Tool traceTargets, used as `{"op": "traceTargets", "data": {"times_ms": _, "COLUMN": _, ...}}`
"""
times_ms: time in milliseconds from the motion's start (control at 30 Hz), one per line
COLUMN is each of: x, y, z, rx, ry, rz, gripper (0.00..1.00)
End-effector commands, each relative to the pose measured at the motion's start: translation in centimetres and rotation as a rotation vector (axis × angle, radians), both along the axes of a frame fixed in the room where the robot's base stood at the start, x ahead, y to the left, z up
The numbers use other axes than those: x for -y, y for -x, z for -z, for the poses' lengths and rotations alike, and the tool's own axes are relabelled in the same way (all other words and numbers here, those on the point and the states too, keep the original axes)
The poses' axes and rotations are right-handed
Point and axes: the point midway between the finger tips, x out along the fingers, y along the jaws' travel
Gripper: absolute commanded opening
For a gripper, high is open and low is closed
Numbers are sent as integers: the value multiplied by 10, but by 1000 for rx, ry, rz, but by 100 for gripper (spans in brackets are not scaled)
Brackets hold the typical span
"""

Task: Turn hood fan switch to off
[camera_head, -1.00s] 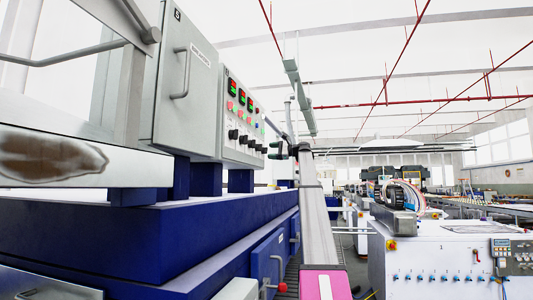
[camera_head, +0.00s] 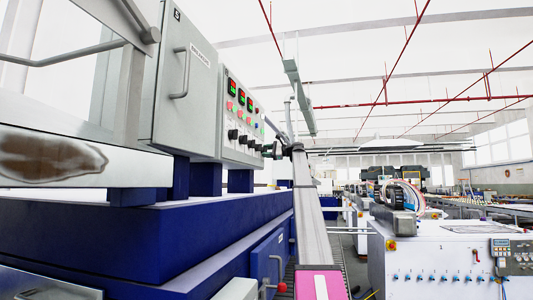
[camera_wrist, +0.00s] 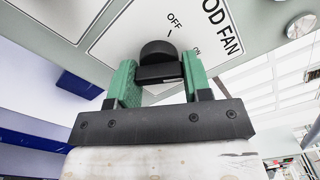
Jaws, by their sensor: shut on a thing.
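The hood fan switch (camera_wrist: 157,60) is a black rotary knob on a white label with "OFF", "ON" and "OD FAN" readable in the wrist view. My gripper (camera_wrist: 158,80) has green fingers on both sides of the knob and is shut on it. The knob's ridge lies roughly level between the fingers, so its exact pointing is hard to tell. In the head view my gripper (camera_head: 272,150) is small and dark at the right end of the control panel (camera_head: 232,125), by the row of black knobs. The fan switch itself is not clear there.
The panel carries red displays, coloured buttons and several black knobs. A grey cabinet (camera_head: 180,80) with a handle stands left of it, above a blue base (camera_head: 150,235). A white machine (camera_head: 430,265) stands at the right, across an aisle.

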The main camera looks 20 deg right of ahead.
Motion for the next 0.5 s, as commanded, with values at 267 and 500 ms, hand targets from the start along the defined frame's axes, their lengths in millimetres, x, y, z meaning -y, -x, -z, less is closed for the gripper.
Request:
{"op": "traceTargets", "data": {"times_ms": 267, "x": 0, "y": 0, "z": 0, "rx": 73, "ry": 51, "rz": -2, "gripper": 22}}
{"op": "traceTargets", "data": {"times_ms": 500, "x": 0, "y": 0, "z": -1, "rx": 226, "ry": 155, "rz": -2, "gripper": 22}}
